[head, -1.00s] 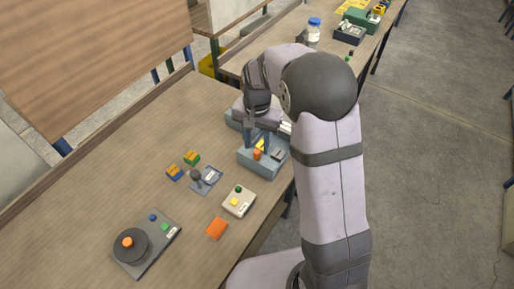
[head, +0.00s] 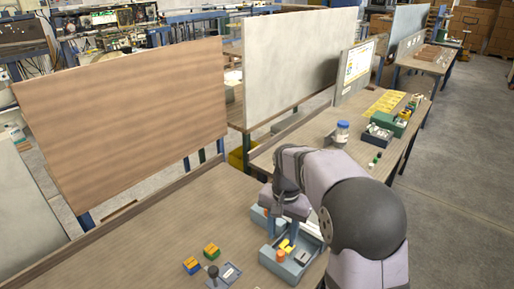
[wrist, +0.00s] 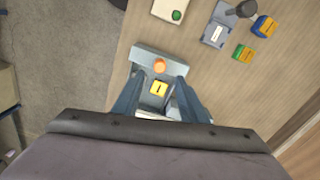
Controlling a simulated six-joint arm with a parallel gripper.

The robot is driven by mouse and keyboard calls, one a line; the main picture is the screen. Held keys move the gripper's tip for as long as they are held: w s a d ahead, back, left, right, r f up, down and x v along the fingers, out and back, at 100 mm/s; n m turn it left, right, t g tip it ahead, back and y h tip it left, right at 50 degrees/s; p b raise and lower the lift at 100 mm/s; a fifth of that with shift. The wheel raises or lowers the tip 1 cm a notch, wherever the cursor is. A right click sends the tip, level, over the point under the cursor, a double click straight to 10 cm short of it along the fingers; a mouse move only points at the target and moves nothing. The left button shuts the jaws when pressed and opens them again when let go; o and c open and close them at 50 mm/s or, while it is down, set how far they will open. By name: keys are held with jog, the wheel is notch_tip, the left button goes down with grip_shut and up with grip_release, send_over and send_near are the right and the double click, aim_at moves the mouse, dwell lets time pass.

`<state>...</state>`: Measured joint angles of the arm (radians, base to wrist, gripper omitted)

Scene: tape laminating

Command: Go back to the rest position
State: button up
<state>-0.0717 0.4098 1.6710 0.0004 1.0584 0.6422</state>
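My gripper (head: 285,236) hangs over the blue-grey machine (head: 287,268) on the near bench. In the wrist view its two fingers (wrist: 158,100) are spread apart with nothing visibly held between them. The machine's yellow block (wrist: 158,88) shows between the fingers, and its orange knob (wrist: 159,65) lies just beyond them. I cannot tell whether the fingertips touch the machine. My arm's wrist and the gripper body hide part of the machine in both views.
Two small blocks, one yellow-blue (head: 191,265) and one yellow-green (head: 211,251), stand left of the machine beside a grey plate with a dark knob (head: 213,272). A white box (wrist: 178,8) is nearby. The bench's left part (head: 150,240) is clear. A jar (head: 341,133) stands on the farther bench.

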jog(key=f+n, duration=0.1)
jog(key=s+f+n, duration=0.1)
jog(key=f+n, duration=0.1)
jog(key=s+f+n, duration=0.1)
jog(key=n, duration=0.1)
jog(key=shift+d+f, duration=0.1)
jog(key=shift+f, duration=0.15)
jog(key=s+d+n, duration=0.1)
jog(key=s+d, duration=0.2)
jog(key=s, duration=1.6)
jog(key=shift+n, duration=0.3)
jog(key=shift+f, duration=0.15)
dwell(2.2)
notch_tip(320, 180, down, 16)
jog(key=b, duration=1.5)
jog(key=shift+r, duration=0.25)
